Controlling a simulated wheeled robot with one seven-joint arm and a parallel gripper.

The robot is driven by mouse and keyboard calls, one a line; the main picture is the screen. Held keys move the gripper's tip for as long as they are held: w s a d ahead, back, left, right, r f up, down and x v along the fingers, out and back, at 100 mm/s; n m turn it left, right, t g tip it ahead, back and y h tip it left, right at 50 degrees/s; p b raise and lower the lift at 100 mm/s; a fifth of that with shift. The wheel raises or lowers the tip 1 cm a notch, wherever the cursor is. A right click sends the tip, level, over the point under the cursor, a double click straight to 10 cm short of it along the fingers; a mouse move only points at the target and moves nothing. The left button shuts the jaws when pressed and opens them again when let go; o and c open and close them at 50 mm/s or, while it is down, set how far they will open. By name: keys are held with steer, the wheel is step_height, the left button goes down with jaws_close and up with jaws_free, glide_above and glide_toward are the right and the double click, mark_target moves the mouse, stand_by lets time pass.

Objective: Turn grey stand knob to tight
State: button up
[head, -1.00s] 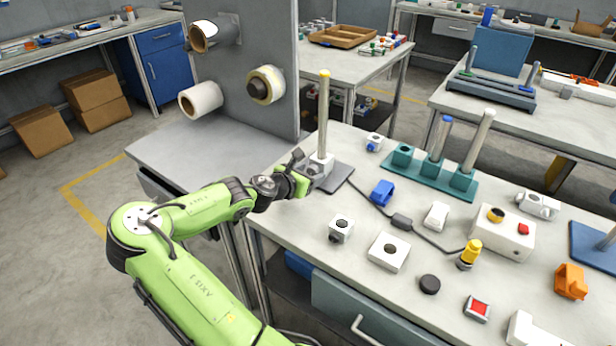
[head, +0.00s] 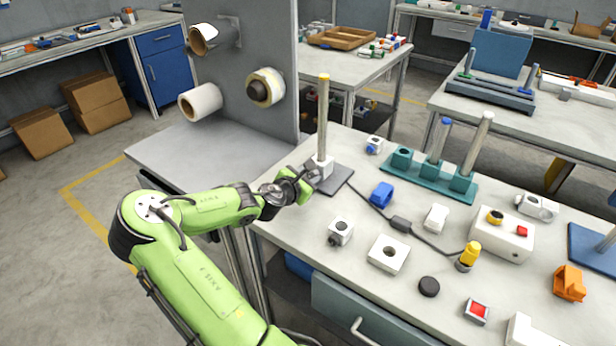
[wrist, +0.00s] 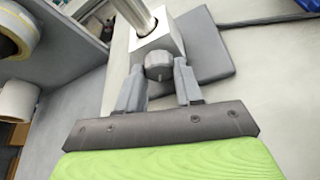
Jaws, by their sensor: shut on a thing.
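The grey stand has a dark base plate (head: 338,181), a pale block (head: 319,168) and an upright metal post (head: 323,115) with a yellow top. In the wrist view the block (wrist: 170,38), the post (wrist: 135,14) and the base plate (wrist: 205,60) show close up. A dark grey knob (wrist: 158,66) sits on the block's near face. My gripper (wrist: 158,80) is shut on the knob, with one finger on each side of it. In the head view my gripper (head: 307,180) reaches the block from the left, and the knob is hidden. I cannot read the knob's tightness.
A grey panel (head: 262,60) with tape rolls stands behind left. A black cable (head: 375,208) runs from the stand to a box (head: 500,235). A blue clamp (head: 381,195), a white block (head: 388,254) and a teal rack (head: 430,175) stand to the right.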

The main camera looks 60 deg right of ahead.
steer(key=o, duration=1)
steer(key=shift+o, duration=0.2)
steer(key=shift+a, duration=0.1)
steer(key=p+v, duration=0.4)
steer(key=v, duration=1.1)
steer(key=shift+a+p, duration=0.3)
steer(key=shift+p, duration=0.05)
steer(key=shift+w+r, duration=0.1)
